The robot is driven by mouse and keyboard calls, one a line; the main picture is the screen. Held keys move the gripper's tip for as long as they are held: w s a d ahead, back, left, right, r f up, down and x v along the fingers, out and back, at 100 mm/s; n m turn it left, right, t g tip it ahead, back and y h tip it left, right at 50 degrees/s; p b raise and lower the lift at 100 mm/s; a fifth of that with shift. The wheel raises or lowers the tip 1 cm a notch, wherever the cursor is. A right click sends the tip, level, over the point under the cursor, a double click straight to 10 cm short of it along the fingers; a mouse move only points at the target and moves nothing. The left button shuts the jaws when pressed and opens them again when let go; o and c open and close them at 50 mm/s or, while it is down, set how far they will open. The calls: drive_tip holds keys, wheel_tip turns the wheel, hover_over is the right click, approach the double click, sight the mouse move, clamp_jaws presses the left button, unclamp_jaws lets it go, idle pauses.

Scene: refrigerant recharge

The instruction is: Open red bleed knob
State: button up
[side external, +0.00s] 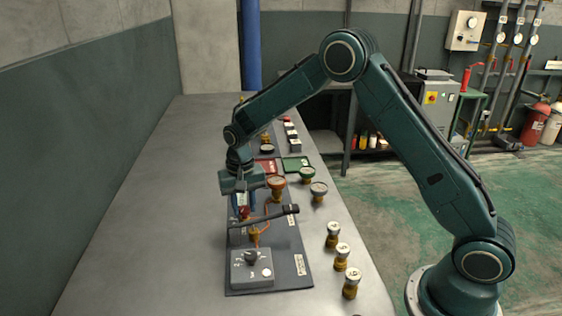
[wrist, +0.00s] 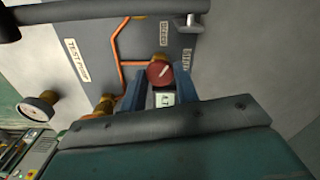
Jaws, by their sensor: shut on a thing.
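The red bleed knob (wrist: 158,73) has a pale pointer line on its round face, slanting up to the right. In the wrist view it sits between the two blue fingers of my gripper (wrist: 160,84), which is shut on it. In the side view my gripper (side external: 241,205) points down over the grey panel board (side external: 300,282), and a bit of red shows at its fingers. The finger contact is partly hidden in both views. A small label with a green mark (wrist: 163,98) shows just below the knob.
A dark bar handle (side external: 290,209) crosses the board near my gripper. A grey box with a black selector knob (side external: 251,257) stands at the front. Brass gauges (side external: 319,188) and several numbered brass fittings (side external: 342,254) stand at right. The table's left side (side external: 140,220) is clear.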

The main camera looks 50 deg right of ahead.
sight(244, 209)
drive_tip(key=n, duration=0.6)
drive_tip(key=shift+n, duration=0.3)
idle(0.4)
drive_tip(key=o, duration=1)
drive_tip(key=shift+c, duration=0.2)
drive_tip(key=shift+r, duration=0.1)
wheel_tip(244, 209, up, 14)
drive_tip(key=shift+s, duration=0.1)
